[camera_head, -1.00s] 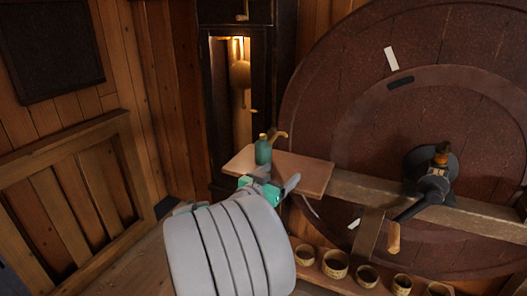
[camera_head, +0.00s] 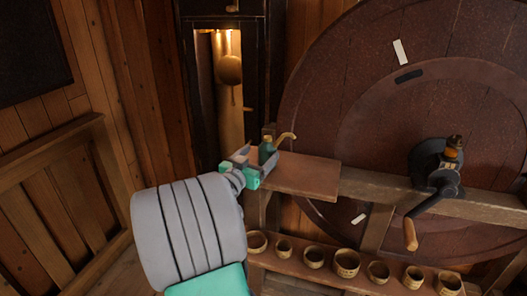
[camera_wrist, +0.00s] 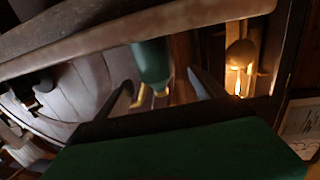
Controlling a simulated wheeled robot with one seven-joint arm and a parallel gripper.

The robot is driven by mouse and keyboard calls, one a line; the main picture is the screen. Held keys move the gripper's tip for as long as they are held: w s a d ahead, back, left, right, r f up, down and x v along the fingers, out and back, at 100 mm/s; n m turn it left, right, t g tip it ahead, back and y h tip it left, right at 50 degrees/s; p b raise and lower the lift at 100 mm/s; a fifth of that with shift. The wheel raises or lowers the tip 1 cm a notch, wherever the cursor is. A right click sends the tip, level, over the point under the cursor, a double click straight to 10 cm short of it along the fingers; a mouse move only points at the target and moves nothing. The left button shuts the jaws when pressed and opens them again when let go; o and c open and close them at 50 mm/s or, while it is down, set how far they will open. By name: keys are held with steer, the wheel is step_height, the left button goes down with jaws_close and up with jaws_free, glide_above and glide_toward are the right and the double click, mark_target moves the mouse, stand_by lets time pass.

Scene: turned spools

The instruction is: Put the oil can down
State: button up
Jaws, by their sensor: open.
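The oil can (camera_head: 266,150) is a small green can with a brass-coloured spout pointing up to the right. It stands upright at the left end of the wooden shelf (camera_head: 305,176) in the head view; my gripper hides its lower part. My gripper (camera_head: 262,161) is open, close beside the can at its left and front. In the wrist view the can (camera_wrist: 152,62) appears upside down against the shelf plank (camera_wrist: 150,25), between the two spread dark fingers (camera_wrist: 160,80). I cannot tell whether a finger touches it.
A large dark red wheel (camera_head: 400,120) with a crank handle (camera_head: 411,232) fills the right side. A low shelf below holds several small pots (camera_head: 347,263). A lit cabinet (camera_head: 229,90) stands behind the can. The shelf is bare right of the can.

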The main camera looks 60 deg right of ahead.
mark_target(268, 148)
steer(key=d, duration=0.1)
steer(key=d+p, duration=0.1)
steer(key=d, duration=0.3)
steer(key=shift+s+d+f+p, duration=0.1)
steer(key=shift+s+p, duration=0.2)
steer(key=shift+s, duration=0.05)
steer(key=c, duration=1.6)
jaws_close()
